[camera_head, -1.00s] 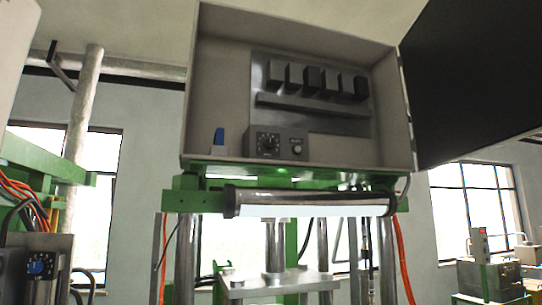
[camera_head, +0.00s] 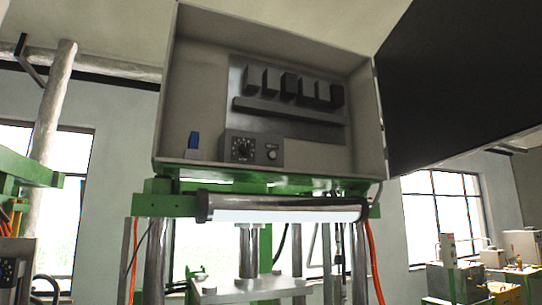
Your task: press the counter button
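An open control cabinet (camera_head: 205,65) shows in the head view, above a green machine frame. Inside it, low on the left, a small grey control box (camera_head: 251,149) carries a dial (camera_head: 242,148) and a round light button (camera_head: 272,155) to the right of the dial. I cannot read the labels, so I cannot tell for sure that this button is the counter button. A blue part (camera_head: 194,141) stands to the left of the box. My gripper is not in view.
The dark cabinet door (camera_head: 455,80) stands open on the right. A lamp tube (camera_head: 285,208) runs below the cabinet, with metal columns (camera_head: 155,260) and an orange hose (camera_head: 374,262) under it. More machinery (camera_head: 455,280) stands at the lower right. The space before the cabinet looks clear.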

